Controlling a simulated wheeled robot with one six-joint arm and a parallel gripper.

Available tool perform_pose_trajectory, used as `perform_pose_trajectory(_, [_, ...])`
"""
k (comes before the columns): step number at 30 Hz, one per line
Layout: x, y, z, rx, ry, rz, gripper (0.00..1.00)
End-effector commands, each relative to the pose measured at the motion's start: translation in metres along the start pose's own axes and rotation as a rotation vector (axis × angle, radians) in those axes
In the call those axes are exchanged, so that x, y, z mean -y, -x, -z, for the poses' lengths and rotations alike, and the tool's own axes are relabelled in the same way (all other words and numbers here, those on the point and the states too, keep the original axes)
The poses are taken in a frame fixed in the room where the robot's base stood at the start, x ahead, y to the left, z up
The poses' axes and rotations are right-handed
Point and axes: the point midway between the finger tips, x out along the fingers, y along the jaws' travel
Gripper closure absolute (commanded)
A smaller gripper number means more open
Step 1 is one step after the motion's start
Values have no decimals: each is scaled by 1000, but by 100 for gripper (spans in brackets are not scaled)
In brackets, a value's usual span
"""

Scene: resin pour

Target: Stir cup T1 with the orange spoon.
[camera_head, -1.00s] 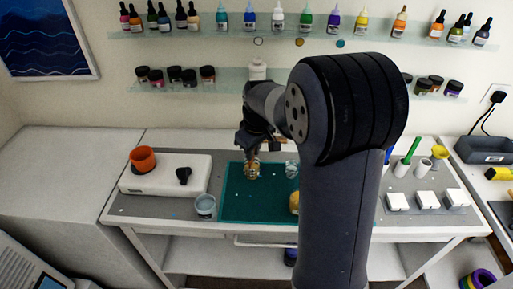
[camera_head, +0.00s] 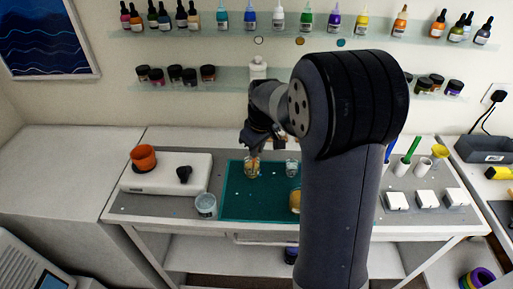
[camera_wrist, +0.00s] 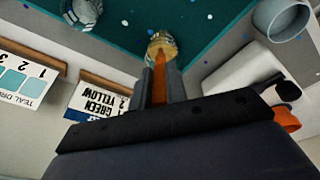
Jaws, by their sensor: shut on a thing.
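My gripper (camera_wrist: 161,88) is shut on the orange spoon (camera_wrist: 159,92), which shows as an orange strip between the fingers in the wrist view. The spoon points down into a clear cup with amber contents (camera_wrist: 162,42); its tip is hidden in the cup. In the head view my gripper (camera_head: 254,143) is just above this cup (camera_head: 251,169), which stands upright on the teal mat (camera_head: 236,205). I cannot read a T1 label on it. A second clear cup (camera_head: 292,168) stands to its right on the mat.
A grey-blue cup (camera_head: 206,207) stands left of the mat. An amber container (camera_head: 295,201) is partly hidden by my arm. Label cards (camera_wrist: 97,102) show in the wrist view.

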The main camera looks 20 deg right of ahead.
Motion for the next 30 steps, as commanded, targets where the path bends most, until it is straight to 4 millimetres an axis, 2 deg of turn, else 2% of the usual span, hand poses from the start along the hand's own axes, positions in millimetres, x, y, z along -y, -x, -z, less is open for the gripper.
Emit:
perform_pose_trajectory(13, [2, 4, 2, -1, 0, -1, 100])
perform_pose_trajectory(30, [2, 54, 3, -1, 0, -1, 100])
